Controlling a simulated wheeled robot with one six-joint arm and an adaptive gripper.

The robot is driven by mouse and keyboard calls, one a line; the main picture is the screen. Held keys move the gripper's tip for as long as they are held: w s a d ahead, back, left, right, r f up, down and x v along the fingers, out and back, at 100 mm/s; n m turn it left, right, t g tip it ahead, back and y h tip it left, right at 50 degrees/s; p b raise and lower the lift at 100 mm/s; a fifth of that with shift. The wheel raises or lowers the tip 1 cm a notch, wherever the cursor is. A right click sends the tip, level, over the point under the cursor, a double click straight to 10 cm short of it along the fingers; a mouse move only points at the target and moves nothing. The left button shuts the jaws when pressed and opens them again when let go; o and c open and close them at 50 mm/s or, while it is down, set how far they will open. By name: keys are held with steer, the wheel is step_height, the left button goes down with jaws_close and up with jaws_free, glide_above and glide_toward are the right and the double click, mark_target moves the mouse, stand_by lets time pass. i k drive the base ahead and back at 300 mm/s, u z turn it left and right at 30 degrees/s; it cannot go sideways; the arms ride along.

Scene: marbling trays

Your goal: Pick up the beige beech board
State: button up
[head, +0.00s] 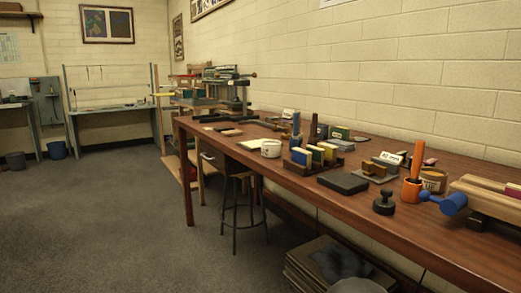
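I cannot clearly single out the beige beech board. A small flat beige piece (230,131) lies near the far end of the long brown table (342,213) and could be it, but it is too small to tell. A long pale wooden piece (482,201) at the table's near right end is also beige and is cut off by the picture edge. My gripper is not in view.
A white tub (271,148), a rack of coloured blocks (315,155), a dark slab (343,183), a black knobbed tool (384,204), an orange cup (411,191) and a blue mallet (453,203) crowd the table. A stool (243,184) stands before it. Open floor (110,225) lies left.

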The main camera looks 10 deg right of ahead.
mark_target(232, 132)
steer(key=u, duration=0.45)
steer(key=i, duration=0.85)
steer(key=z, duration=0.8)
